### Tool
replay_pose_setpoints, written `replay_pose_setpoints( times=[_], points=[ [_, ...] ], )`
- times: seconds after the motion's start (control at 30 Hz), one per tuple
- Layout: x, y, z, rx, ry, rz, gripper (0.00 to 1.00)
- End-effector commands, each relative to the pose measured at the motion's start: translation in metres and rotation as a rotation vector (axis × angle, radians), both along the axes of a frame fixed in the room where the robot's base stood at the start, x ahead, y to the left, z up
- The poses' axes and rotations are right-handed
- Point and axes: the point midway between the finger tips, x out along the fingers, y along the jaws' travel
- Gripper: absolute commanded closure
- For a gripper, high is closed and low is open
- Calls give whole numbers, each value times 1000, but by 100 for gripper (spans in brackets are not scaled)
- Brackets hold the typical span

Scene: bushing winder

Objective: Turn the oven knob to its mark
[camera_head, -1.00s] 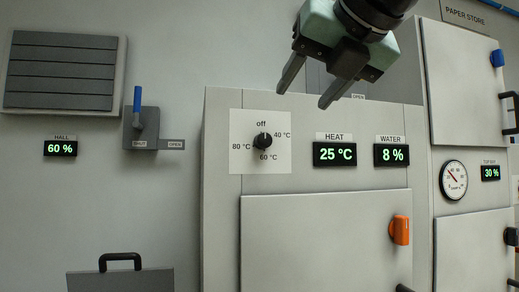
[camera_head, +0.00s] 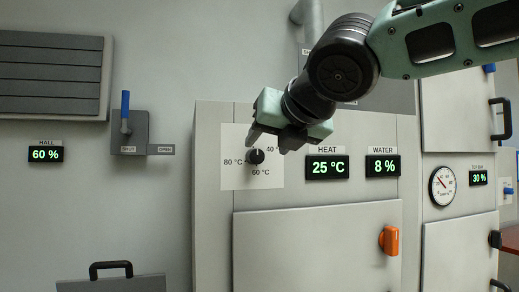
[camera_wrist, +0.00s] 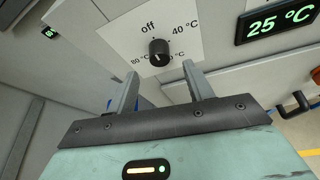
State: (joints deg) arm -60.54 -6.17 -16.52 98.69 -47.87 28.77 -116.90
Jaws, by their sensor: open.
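The oven knob (camera_head: 256,156) is a small black dial with a pale pointer line on a white plate (camera_head: 234,180) marked off, 40 °C, 60 °C and 80 °C. In the wrist view the knob (camera_wrist: 159,50) sits beyond the fingertips, its pointer line towards "off". My gripper (camera_wrist: 160,78) is open and empty, with its two fingers apart below the knob in that view. In the head view my gripper (camera_head: 268,137) is in front of the plate and covers its upper part, including the "off" label. No contact with the knob shows.
Below is a door with an orange handle (camera_head: 389,240). A blue lever (camera_head: 125,110) is on the left wall, pointing up at SHUT. A dial gauge (camera_head: 442,185) is at the right.

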Motion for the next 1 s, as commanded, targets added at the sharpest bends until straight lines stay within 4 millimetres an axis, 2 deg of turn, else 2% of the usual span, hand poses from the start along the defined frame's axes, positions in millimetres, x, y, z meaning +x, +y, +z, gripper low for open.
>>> replay_pose_setpoints(
  times=[0.1,0.3,0.73,0.9,1.0],
  points=[
    [20,9,-8,-3,1,0,48],
    [42,17,-17,-2,1,0,48],
    [49,20,-21,1,-1,1,48],
    [49,20,-21,0,0,1,93],
    [49,20,-21,0,0,1,93]
  ],
)
